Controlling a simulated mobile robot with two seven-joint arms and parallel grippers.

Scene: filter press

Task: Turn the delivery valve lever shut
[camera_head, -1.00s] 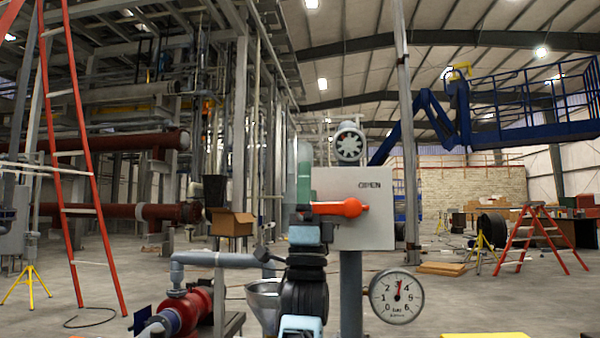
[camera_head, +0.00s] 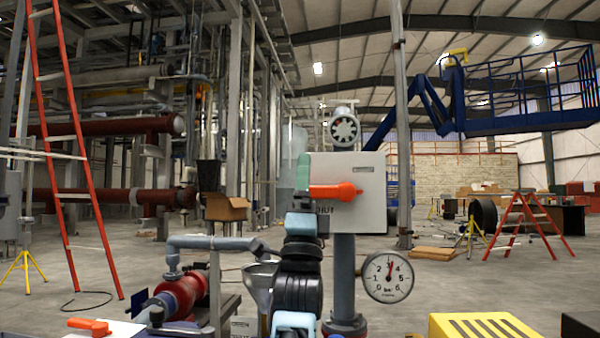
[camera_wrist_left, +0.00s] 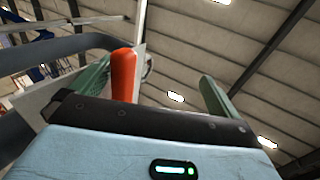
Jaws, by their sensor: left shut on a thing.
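The orange lever (camera_head: 338,191) lies nearly level across the front of a pale box (camera_head: 372,205) on a grey post. Its hub is at the right and its arm points left. Dark lettering shows just below the lever, its first letter hidden by my arm. My left gripper (camera_head: 303,172), with green fingers, is at the lever's left end and hides its tip. In the left wrist view, the lever (camera_wrist_left: 124,75) stands between the fingers of the gripper (camera_wrist_left: 155,88), close to the left one. My right gripper is out of view.
A round gauge (camera_head: 388,277) hangs right of the post. A red pump (camera_head: 185,288) and grey pipe (camera_head: 215,243) stand at the left. Another orange lever (camera_head: 88,325) lies low left. A yellow slotted object (camera_head: 485,326) is at the lower right. Open floor lies behind.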

